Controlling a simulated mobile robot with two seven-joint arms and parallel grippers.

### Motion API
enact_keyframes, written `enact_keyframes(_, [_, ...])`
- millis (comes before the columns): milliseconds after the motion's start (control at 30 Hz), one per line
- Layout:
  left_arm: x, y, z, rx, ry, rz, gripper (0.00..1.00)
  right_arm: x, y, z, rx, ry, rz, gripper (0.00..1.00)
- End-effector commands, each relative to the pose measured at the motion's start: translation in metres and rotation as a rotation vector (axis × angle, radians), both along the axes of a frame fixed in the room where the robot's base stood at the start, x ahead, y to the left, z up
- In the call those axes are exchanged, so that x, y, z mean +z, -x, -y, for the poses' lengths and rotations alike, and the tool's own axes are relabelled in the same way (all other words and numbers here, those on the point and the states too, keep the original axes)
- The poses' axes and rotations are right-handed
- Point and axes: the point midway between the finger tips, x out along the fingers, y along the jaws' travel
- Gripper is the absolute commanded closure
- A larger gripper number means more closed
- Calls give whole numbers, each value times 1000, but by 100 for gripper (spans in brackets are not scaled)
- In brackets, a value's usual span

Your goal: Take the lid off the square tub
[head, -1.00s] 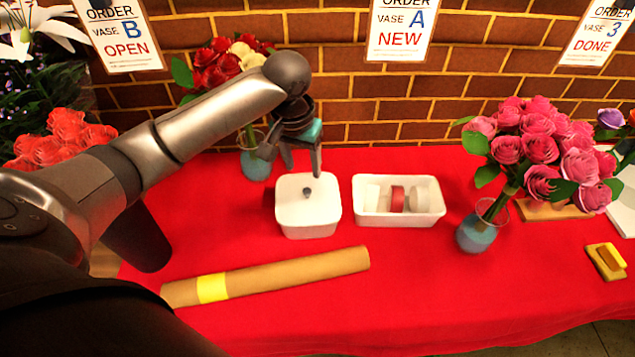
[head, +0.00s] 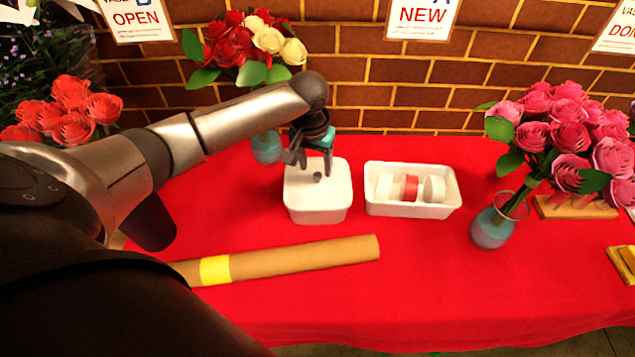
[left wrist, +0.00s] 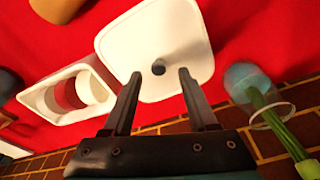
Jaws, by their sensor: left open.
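The square tub (head: 318,212) is white and stands upright on the red table. Its white lid (head: 336,186) lies on top, with a small dark round knob (head: 317,177) in the middle. My left gripper (head: 309,168) is over the lid, fingers pointing down, open and empty. In the left wrist view, the lid (left wrist: 128,45) fills the upper middle, and the knob (left wrist: 158,68) shows between and slightly beyond the tips of the open left gripper (left wrist: 160,75). I cannot tell whether the fingers touch the lid. My right gripper is not in view.
A white tray (head: 412,210) with ribbon rolls stands just right of the tub. A brown paper roll (head: 300,258) with a yellow band lies in front. A blue vase (head: 266,148) stands behind left, another vase (head: 491,232) with pink roses at right.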

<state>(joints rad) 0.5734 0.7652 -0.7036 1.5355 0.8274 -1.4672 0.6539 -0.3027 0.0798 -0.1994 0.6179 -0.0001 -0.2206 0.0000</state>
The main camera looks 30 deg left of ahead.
Motion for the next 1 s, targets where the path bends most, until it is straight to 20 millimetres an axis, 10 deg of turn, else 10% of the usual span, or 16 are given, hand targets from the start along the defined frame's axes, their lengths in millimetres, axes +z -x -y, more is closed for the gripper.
enact_keyframes(500, [-35,-6,1,-1,0,1,41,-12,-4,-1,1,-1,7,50])
enact_keyframes(1000, [-35,-5,0,0,-1,1,98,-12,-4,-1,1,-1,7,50])
